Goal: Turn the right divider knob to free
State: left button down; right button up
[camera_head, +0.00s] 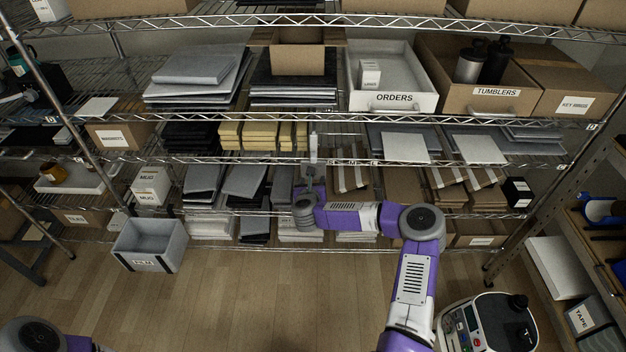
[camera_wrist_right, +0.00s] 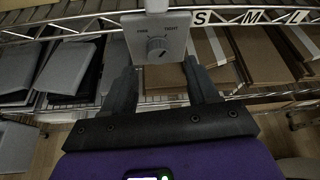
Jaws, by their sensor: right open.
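The divider knob (camera_wrist_right: 158,48) is a round grey dial on a light grey plate (camera_wrist_right: 178,42) in the right wrist view. Small lettering sits above the dial on both sides; the left label seems to read FREE. Which way the dial points is too small to tell. My right gripper (camera_wrist_right: 161,66) is open, with one finger on each side of the plate's lower part and the knob ahead between them. No contact is visible. In the head view my right gripper (camera_head: 312,186) is at the middle shelf, below a pale upright divider (camera_head: 313,146). My left gripper is out of view.
A shelf edge with size letters (camera_wrist_right: 252,16) runs behind the plate. Flat grey packs (camera_wrist_right: 65,68) lie left of it and brown cartons (camera_wrist_right: 262,55) right. In the head view, a grey bin (camera_head: 150,246) stands lower left; open floor (camera_head: 240,300) lies in front.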

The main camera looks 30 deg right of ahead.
jog(key=b+x, duration=0.1)
jog(key=x, duration=0.3)
jog(key=shift+w+d+f, duration=0.1)
jog(key=shift+w, duration=0.15)
jog(key=c, duration=1)
jog(key=shift+c, duration=0.2)
